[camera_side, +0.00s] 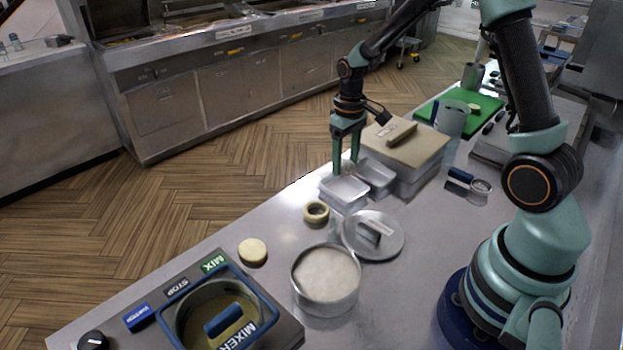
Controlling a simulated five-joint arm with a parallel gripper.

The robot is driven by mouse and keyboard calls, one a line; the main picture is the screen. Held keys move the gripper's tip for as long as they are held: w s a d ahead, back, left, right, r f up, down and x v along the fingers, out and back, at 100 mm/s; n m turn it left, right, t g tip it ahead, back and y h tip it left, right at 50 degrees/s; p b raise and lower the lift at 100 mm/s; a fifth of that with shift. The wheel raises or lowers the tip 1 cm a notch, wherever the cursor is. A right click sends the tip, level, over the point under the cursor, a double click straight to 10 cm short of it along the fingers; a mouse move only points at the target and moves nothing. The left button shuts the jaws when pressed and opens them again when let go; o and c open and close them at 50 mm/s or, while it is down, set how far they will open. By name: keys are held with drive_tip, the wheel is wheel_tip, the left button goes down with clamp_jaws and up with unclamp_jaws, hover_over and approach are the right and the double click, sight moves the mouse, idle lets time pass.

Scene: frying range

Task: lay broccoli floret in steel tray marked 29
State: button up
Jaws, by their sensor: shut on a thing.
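My gripper (346,166) points down over two small steel trays beside the cream board. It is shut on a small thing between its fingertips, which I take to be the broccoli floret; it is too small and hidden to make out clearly. The fingertips are just above the rear of the nearer steel tray (343,196), close to its border with the farther steel tray (384,176). No number is readable on either tray, so I cannot tell which is marked 29. The visible floor of the nearer tray looks empty.
A cream board (425,147) on a steel box stands right behind the trays. A tape-like ring (316,212), a lid (387,239), a pot of white contents (326,275) and a mixer (230,312) stand in front. A green board (487,103) lies farther back.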

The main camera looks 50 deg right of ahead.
drive_tip(key=shift+f, duration=1.8)
drive_tip(key=o, duration=1)
drive_tip(key=shift+o, duration=0.2)
drive_tip(key=shift+r, duration=3.5)
